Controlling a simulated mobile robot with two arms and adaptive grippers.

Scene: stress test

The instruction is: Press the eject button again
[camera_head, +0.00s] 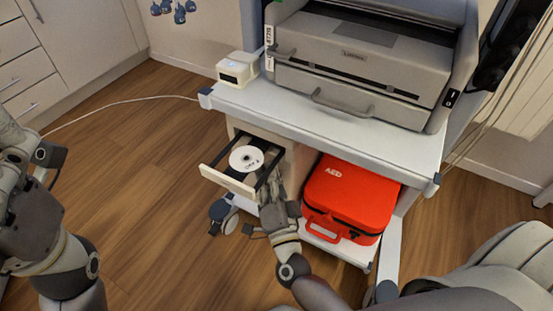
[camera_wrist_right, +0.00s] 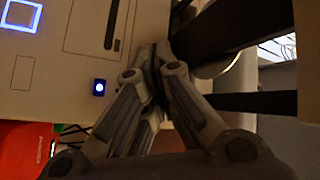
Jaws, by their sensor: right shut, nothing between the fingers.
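A pale box (camera_head: 299,163) stands under the cart top, with its disc tray (camera_head: 228,181) slid out and a white disc (camera_head: 243,158) lying in it. My right gripper (camera_head: 273,183) is shut and empty beside the tray, at the box's front. In the right wrist view its closed fingertips (camera_wrist_right: 156,52) are close to the pale front panel (camera_wrist_right: 45,65). A small dark button (camera_wrist_right: 99,87) with a blue-white light sits on that panel, left of the fingers and apart from them in the picture. My left arm shows at the left edge; its fingers cannot be made out.
A red AED case (camera_head: 352,193) stands right of the box on the lower shelf. A printer (camera_head: 365,62) and a small white device (camera_head: 238,69) stand on the cart top (camera_head: 320,125). A blue-lit square (camera_wrist_right: 22,16) is on the panel. A cable crosses the floor at left.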

